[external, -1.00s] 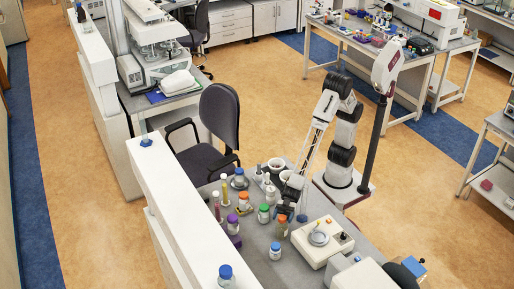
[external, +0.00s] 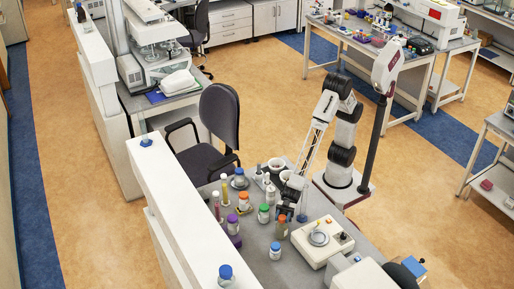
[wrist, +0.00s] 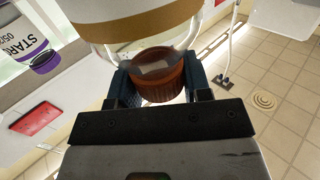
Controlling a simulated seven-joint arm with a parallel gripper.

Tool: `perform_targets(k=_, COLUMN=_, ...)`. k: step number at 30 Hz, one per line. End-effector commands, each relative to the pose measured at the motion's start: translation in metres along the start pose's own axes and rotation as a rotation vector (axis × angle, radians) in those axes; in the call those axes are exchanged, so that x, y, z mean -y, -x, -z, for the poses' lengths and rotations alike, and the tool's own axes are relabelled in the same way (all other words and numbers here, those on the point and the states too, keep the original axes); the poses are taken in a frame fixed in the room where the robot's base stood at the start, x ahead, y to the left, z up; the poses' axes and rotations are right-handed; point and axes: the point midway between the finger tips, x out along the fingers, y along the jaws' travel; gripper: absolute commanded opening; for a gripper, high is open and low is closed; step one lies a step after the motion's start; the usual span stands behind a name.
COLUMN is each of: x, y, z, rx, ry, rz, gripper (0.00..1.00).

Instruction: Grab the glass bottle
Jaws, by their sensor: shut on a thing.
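A glass bottle with a reddish-brown ribbed cap (wrist: 158,75) shows in the wrist view, with a clear shoulder and a tan band above the cap. My gripper (wrist: 155,80) has its two dark blue fingers on either side of the cap, closed on it. In the external view my gripper (external: 286,209) is low over the bench, at a brown-capped bottle (external: 282,227) that stands near the other bottles. Whether its base touches the bench is hard to tell.
Close by on the grey bench stand a green-capped bottle (external: 264,214), an orange-capped bottle (external: 244,200), a blue-capped bottle (external: 275,251) and a purple-capped bottle (external: 233,223). A beige device (external: 322,240) is to the right. A white ledge (external: 185,205) borders the left.

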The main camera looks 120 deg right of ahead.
Motion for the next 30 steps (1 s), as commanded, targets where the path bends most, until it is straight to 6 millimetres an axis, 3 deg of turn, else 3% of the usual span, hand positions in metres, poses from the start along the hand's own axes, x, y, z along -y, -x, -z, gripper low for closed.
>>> perform_targets(k=1, x=0.000, y=0.000, z=0.000, rx=0.000, ry=0.000, rz=0.000, gripper=0.18)
perform_targets(k=5, x=0.000, y=0.000, z=0.000, rx=0.000, ry=0.000, rz=0.000, gripper=0.00)
perform_targets(k=20, x=0.000, y=0.000, z=0.008, rx=-0.002, ry=0.001, rz=0.000, gripper=0.00)
perform_targets(k=30, x=0.000, y=0.000, z=0.049, rx=-0.005, ry=0.002, rz=0.001, gripper=0.00)
